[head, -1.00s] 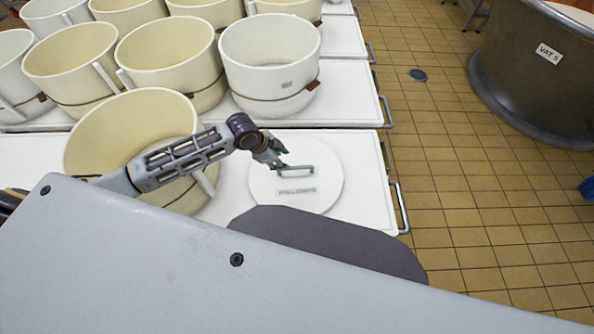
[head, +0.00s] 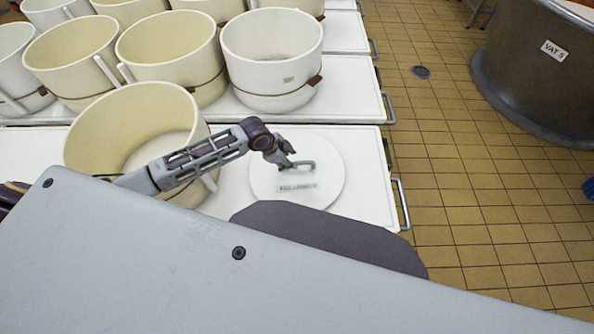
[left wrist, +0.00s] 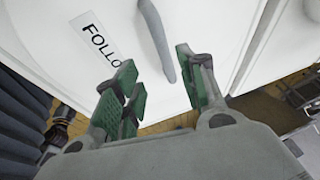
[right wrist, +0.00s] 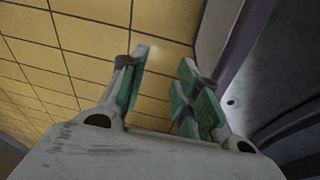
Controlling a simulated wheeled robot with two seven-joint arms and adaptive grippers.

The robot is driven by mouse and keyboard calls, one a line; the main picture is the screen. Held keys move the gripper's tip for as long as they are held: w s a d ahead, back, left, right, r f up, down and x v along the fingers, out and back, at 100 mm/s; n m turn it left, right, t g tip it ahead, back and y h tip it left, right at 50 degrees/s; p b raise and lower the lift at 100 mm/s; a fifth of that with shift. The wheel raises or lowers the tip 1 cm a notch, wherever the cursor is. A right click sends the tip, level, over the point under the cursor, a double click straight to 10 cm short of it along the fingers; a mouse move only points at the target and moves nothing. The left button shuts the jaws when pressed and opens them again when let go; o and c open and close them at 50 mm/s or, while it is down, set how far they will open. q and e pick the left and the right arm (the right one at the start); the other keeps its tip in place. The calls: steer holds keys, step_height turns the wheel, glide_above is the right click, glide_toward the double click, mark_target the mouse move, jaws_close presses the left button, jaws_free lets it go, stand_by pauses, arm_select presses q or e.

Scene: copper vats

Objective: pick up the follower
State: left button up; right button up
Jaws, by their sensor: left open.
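The follower (head: 320,190) is a round white disc with a grey bar handle (head: 299,165) and a label. It lies flat on a white table in the head view. In the left wrist view its label (left wrist: 97,40) reads "FOLLO" and its handle (left wrist: 158,38) stands just ahead of the fingers. My left gripper (head: 288,160) is at the handle in the head view; its green-padded fingers (left wrist: 160,90) are open, with the handle's end near the gap between them. Contact cannot be told. My right gripper (right wrist: 165,85) is open and empty over the tiled floor.
A cream tub (head: 120,115) stands on the table left of the follower, under my left arm. Several more tubs (head: 272,50) stand on tables behind. A metal vat (head: 535,75) stands at the right. The tiled floor (head: 460,180) between is mostly clear.

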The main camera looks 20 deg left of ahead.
mark_target(296, 163)
arm_select(q)
steer(key=shift+x, duration=1.45)
arm_select(e)
steer(key=shift+w+a, duration=0.35)
steer(key=shift+a, duration=0.3)
arm_select(q)
steer(key=shift+w+f, duration=0.1)
arm_select(e)
steer(key=shift+s+d, duration=0.1)
steer(key=shift+s, duration=0.15)
arm_select(q)
steer(key=shift+b+x, duration=0.35)
steer(key=shift+x, duration=0.4)
steer(key=shift+w+d+f, duration=0.15)
steer(key=shift+w+f, duration=0.1)
steer(key=shift+w, duration=0.1)
steer(key=shift+b+x, duration=0.3)
steer(key=shift+x, duration=1.1)
steer(key=shift+w, duration=0.1)
arm_select(e)
steer(key=shift+w+a+r, duration=0.1)
steer(key=shift+w+a, duration=0.15)
steer(key=shift+w, duration=0.3)
steer(key=shift+w+a, duration=0.25)
steer(key=shift+w, duration=0.3)
steer(key=shift+s, duration=0.25)
